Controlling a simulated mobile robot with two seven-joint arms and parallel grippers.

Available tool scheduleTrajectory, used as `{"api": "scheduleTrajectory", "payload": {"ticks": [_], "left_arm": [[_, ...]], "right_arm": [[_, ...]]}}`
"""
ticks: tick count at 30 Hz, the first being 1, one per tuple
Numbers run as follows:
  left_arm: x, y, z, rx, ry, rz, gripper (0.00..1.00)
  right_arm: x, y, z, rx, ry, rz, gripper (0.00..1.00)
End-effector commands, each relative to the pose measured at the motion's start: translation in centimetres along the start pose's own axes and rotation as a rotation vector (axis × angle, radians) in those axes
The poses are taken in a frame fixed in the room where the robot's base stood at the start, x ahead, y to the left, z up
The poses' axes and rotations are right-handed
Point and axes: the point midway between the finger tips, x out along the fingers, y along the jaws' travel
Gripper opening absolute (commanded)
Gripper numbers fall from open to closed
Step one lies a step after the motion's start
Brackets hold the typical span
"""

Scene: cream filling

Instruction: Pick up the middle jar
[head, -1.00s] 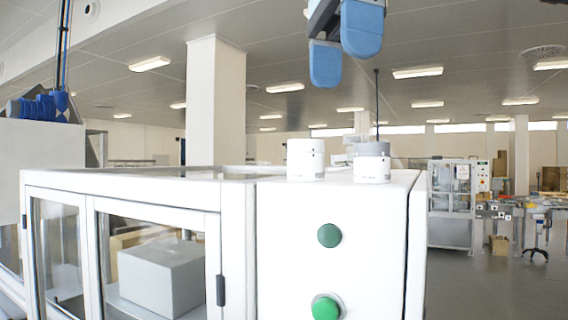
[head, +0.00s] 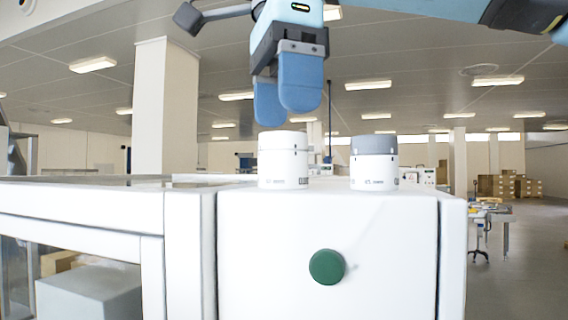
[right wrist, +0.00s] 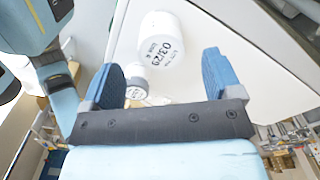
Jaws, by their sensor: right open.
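Two jars stand upright on top of the white machine cabinet (head: 328,225) in the head view. One is an all-white jar (head: 283,160); to its right is a white jar with a grey lid (head: 374,165). No third jar can be made out clearly in the head view. My right gripper (head: 283,108) is open and points down just above the all-white jar. My left gripper is not seen.
A green button (head: 327,267) sits on the cabinet's front face. Glazed doors with a grey box (head: 90,295) behind them are at the left. A pillar (head: 163,110) and brown cartons (head: 508,187) stand far behind. The space around the two jars looks clear.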

Motion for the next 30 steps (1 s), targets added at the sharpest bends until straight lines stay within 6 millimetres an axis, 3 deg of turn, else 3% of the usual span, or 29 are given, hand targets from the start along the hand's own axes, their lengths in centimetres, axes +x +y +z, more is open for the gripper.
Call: {"api": "scheduleTrajectory", "payload": {"ticks": [8, 16, 24, 26, 30], "left_arm": [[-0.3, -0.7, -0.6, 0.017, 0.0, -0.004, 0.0], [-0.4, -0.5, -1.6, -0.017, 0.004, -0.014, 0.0], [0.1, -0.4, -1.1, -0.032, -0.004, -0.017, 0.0], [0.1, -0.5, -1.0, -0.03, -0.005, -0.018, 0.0], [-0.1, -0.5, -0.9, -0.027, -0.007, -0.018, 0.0]], "right_arm": [[2.1, 0.1, -0.1, 0.0, 0.002, 0.001, 0.85], [5.9, 0.0, -0.1, 0.0, 0.001, 0.001, 0.85], [6.3, 0.0, -0.1, 0.001, -0.002, 0.0, 0.85], [6.3, 0.0, -0.1, 0.001, -0.002, 0.0, 0.73], [6.3, 0.0, -0.1, 0.001, -0.002, -0.001, 0.41]]}}
